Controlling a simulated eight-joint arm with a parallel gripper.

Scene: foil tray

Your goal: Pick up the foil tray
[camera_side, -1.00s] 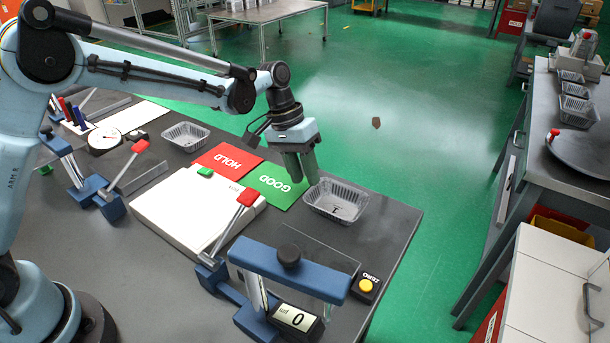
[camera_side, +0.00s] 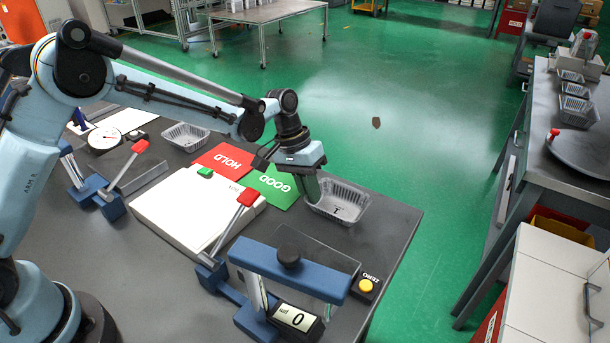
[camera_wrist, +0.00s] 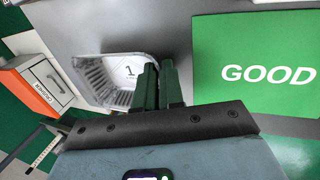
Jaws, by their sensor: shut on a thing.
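The foil tray (camera_side: 347,207), a ridged silvery tray marked 1 inside, sits near the right edge of the grey bench, beside the green GOOD card. It also shows in the wrist view (camera_wrist: 94,78), upper left, to the left of my fingers. My gripper (camera_side: 311,198) points down at the tray's left side and is shut on its wall there. In the wrist view my gripper's two fingers (camera_wrist: 160,70) are close together at the tray's right rim. The fingers hide part of that rim. The tray looks level, with no clear gap to the bench.
The GOOD card (camera_side: 275,187) and red HOLD card (camera_side: 224,160) lie left of the tray. A second tray (camera_side: 186,136) stands farther left. A white box (camera_side: 185,215) and a blue gauge stand (camera_side: 290,270) are in front. The bench edge is close behind.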

